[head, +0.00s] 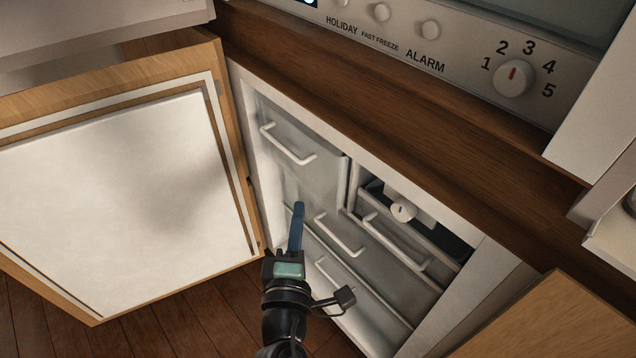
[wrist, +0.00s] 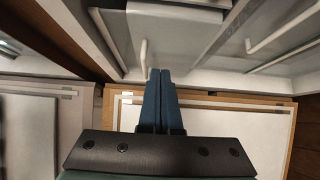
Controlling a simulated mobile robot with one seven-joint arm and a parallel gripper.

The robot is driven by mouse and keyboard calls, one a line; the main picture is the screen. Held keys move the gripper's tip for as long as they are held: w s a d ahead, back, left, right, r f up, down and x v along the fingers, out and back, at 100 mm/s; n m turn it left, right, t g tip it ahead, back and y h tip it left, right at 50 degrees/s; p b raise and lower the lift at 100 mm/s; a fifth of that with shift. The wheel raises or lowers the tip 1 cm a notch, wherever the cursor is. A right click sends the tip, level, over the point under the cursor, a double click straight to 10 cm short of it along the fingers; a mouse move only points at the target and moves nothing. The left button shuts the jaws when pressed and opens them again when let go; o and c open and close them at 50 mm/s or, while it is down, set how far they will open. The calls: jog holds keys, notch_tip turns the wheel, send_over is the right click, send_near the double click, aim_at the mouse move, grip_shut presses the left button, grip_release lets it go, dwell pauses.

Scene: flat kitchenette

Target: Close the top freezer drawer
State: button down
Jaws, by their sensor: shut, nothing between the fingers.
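The top freezer drawer (head: 305,135) is a pale grey front with a white bar handle (head: 288,148), at the upper left inside the open freezer. Its front seems to stand out a little from the fronts below, but how far is hard to tell. My gripper (head: 299,206) has blue fingers, pressed together and empty. In the head view its tips show below the top drawer's handle and left of a lower drawer's handle (head: 340,235). In the wrist view the fingers (wrist: 161,72) point at the drawer fronts, with a white handle (wrist: 144,58) close beside the tips. Contact cannot be told.
The open wooden door with a white inner panel (head: 125,190) fills the left. To the right in the cabinet are another drawer (head: 395,240) and a round knob (head: 403,210). A wooden ledge (head: 420,125) and control panel lie above. Another wooden door (head: 555,320) is lower right.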

aim_at(320, 170)
jog(key=w+d, duration=0.1)
jog(key=w, duration=0.1)
jog(key=w+d, duration=0.1)
jog(key=w, duration=0.1)
jog(key=w+d+p, duration=0.1)
jog(key=w, duration=0.1)
jog(key=shift+r, duration=0.15)
jog(key=shift+w+d, duration=0.4)
jog(key=shift+d, duration=0.1)
